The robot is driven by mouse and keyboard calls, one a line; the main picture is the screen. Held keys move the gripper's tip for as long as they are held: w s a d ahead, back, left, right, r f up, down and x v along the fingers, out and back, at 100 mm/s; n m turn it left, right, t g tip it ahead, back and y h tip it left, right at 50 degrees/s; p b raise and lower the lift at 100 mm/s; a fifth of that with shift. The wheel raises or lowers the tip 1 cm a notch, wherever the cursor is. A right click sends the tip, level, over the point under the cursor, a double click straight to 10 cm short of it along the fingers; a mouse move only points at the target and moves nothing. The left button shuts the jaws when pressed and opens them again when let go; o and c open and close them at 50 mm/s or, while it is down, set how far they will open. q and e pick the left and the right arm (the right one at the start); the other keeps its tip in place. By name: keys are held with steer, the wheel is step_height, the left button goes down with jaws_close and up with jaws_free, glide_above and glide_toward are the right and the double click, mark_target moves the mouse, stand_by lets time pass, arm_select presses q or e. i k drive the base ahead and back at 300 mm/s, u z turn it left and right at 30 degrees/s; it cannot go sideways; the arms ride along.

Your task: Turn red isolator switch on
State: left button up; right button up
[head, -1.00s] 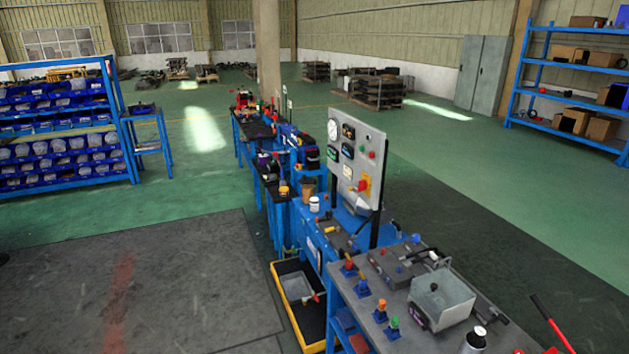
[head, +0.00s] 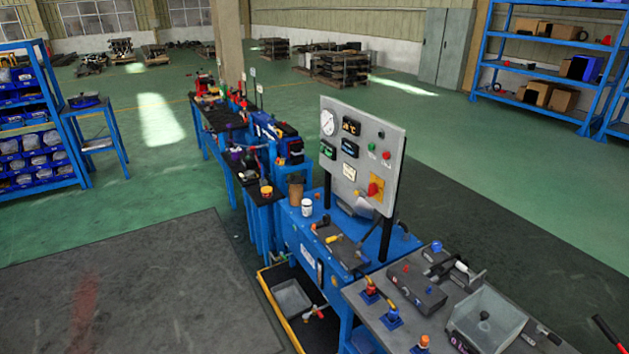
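The red isolator switch (head: 373,189) is a red knob on a yellow plate (head: 378,187). It sits at the lower right of an upright grey control panel (head: 361,151). The panel stands on a blue bench (head: 300,225) in the middle of the head view. The knob is too small to tell which way it is turned. Neither of my grippers shows in the head view.
A grey-topped bench (head: 376,320) with colored levers and a clear box (head: 487,318) stands in front right. A yellow-edged black tray (head: 272,307) lies on the floor beside the blue bench. Open dark floor mat (head: 150,290) is at the left, and green floor lies behind the panel.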

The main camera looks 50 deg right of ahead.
mark_target(372, 190)
steer(key=z, duration=0.05)
steer(key=i, duration=1.1)
steer(key=z, duration=1.15)
steer(key=i, duration=0.85)
steer(key=z, duration=0.8)
